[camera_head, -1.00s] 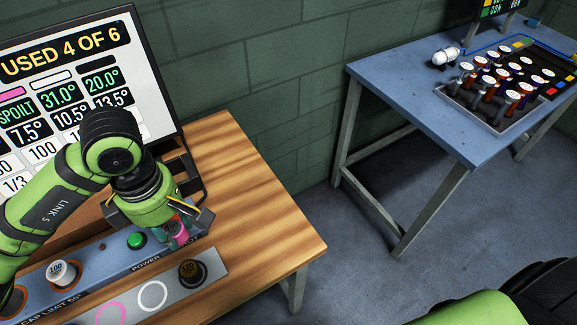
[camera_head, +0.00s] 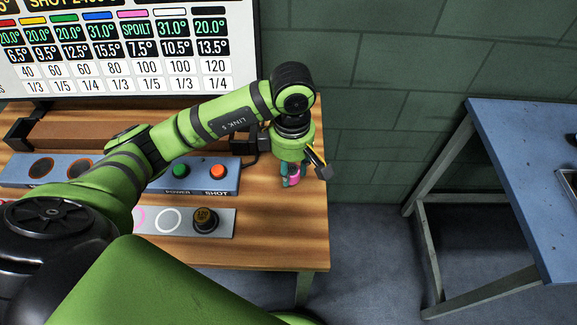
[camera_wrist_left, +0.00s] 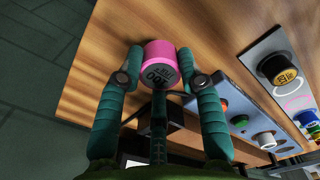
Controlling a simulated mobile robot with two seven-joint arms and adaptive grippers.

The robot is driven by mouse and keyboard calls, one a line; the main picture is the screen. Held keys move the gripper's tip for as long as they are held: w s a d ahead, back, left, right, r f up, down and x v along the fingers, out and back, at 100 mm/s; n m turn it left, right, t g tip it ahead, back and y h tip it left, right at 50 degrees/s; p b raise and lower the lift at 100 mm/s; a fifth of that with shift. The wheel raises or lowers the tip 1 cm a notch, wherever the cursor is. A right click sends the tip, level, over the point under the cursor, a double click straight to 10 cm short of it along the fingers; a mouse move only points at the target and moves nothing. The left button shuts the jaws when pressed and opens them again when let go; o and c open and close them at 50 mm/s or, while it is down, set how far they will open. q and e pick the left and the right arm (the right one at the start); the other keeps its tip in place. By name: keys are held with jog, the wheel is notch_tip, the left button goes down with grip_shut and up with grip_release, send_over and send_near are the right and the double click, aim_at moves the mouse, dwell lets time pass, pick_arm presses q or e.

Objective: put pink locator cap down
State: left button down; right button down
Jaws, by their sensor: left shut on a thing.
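In the head view the cap (camera_head: 294,181) shows as a small pink patch under the left gripper (camera_head: 290,174). The gripper points down over the right end of the wooden table (camera_head: 270,253), right of the button panel. I cannot tell whether the cap touches the wood. My right gripper is out of view.
The blue panel (camera_head: 226,184) has a green button (camera_head: 180,171) and an orange one (camera_head: 217,172). A grey strip (camera_head: 228,221) holds a dark cap (camera_head: 206,219) beside a white ring (camera_head: 167,220). A screen (camera_head: 120,55) stands behind. Bare wood surrounds the gripper. A blue table (camera_head: 530,180) stands apart.

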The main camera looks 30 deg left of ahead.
pick_arm(q)
jog(key=w+a+f, duration=0.2)
jog(key=w, duration=0.1)
jog(key=shift+a+f+p, duration=0.1)
jog(key=shift+a+p, duration=0.2)
jog(key=shift+a, duration=0.1)
jog(key=shift+f, duration=0.2)
notch_tip(320, 180, down, 3)
jog(key=shift+f+p, duration=0.1)
jog(key=shift+p, duration=0.55)
jog(key=shift+f, duration=0.3)
jog(key=shift+w, duration=0.1)
jog(key=shift+f, duration=0.2)
jog(key=c, duration=0.8)
grip_release()
